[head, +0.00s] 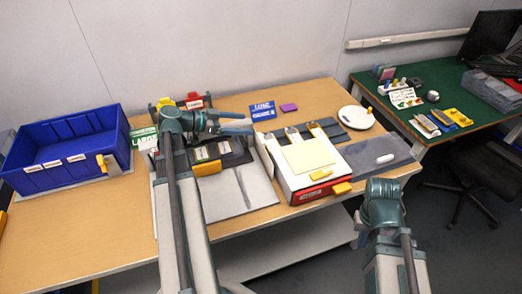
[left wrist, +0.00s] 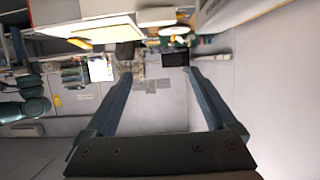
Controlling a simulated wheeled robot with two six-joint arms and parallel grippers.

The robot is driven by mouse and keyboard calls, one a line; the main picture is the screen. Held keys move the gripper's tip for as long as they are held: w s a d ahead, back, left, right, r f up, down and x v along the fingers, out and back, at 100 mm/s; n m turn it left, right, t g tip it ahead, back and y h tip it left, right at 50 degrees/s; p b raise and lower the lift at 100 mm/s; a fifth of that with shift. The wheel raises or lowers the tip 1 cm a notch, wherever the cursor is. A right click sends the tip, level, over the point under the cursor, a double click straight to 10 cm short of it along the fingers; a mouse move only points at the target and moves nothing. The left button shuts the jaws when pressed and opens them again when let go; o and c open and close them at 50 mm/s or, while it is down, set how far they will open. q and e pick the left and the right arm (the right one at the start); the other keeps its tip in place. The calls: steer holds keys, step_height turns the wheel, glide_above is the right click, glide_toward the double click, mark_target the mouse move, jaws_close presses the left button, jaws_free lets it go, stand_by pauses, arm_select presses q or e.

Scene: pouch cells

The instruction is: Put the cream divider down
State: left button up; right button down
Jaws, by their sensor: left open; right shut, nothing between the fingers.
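A cream divider (head: 308,155) lies flat on top of the white and red box (head: 282,178) in the head view, near the middle of the table. My left gripper (head: 250,127) is open and empty, left of the box and above the dark case. In the left wrist view its two fingers (left wrist: 160,75) stand wide apart with nothing between them. My right gripper (head: 357,230) is low beside the table's front edge, partly hidden by its own arm, and shut with nothing visible in it.
A blue bin (head: 68,145) stands at the left. A grey pad (head: 240,190) lies left of the box, and a dark grey mat (head: 378,152) lies right of it. A white round dish (head: 356,117) is at the back right. A green-topped table (head: 440,85) stands beyond.

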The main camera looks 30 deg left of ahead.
arm_select(q)
steer(key=b, duration=0.6)
glide_toward(259, 137)
steer(key=x, duration=0.3)
steer(key=shift+d+f, duration=0.2)
steer(key=shift+f, duration=0.2)
steer(key=shift+w+d, duration=0.4)
steer(key=shift+w, duration=0.15)
steer(key=b+x, duration=0.1)
steer(key=x, duration=0.5)
steer(key=shift+b, duration=0.3)
steer(key=c, duration=1.3)
steer(key=shift+r, duration=0.15)
step_height(259, 137, up, 18)
steer(key=p, duration=1.8)
